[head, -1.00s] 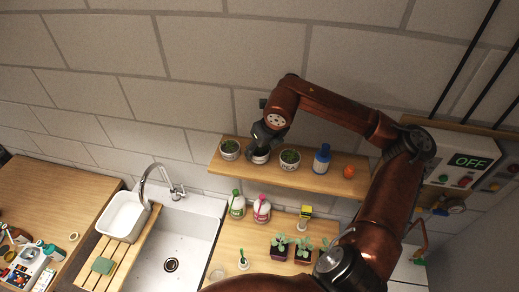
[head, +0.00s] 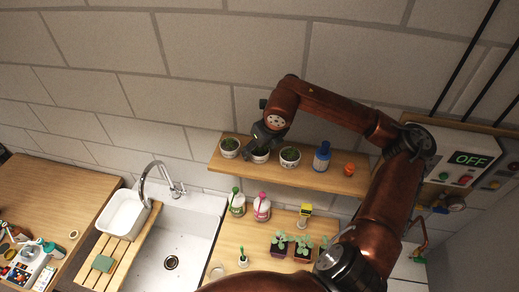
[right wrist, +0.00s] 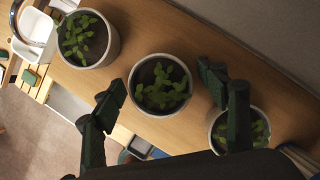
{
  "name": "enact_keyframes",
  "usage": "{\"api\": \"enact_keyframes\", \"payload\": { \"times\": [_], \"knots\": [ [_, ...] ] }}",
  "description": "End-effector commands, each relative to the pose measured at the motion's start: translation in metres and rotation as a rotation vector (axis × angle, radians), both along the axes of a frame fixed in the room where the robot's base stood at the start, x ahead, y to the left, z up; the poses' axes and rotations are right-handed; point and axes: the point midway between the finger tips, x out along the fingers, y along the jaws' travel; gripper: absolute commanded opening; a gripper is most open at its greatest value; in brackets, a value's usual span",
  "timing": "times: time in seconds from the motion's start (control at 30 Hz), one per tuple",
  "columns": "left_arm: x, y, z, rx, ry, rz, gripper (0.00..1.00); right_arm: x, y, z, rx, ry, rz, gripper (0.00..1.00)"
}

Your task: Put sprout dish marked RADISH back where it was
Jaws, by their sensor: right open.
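Three white sprout dishes with green sprouts stand upright in a row on the wooden wall shelf (head: 330,180): a left dish (head: 229,148), a middle dish (head: 260,157) and a right dish (head: 290,157). Their lettering is too small to read, so I cannot tell which is marked RADISH. My right gripper (head: 260,141) is open and empty just above the middle dish. In the right wrist view, the middle dish (right wrist: 160,98) shows between the spread fingers, and one finger partly covers another dish (right wrist: 258,122). My left gripper is not in view.
On the shelf, a blue bottle (head: 322,157) and an orange object (head: 349,169) stand right of the dishes. Below are two bottles (head: 261,208), seedling pots (head: 279,245) and a sink (head: 185,245). A control box (head: 455,150) is on the right wall.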

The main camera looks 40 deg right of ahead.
Motion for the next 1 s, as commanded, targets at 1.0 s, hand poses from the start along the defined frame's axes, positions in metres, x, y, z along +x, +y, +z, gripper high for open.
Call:
{"api": "enact_keyframes", "payload": {
  "times": [1.0],
  "knots": [
    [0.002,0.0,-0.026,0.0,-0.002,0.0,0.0,-0.046,0.005,0.114,0.0,0.0,0.0,0.67]
  ]
}}
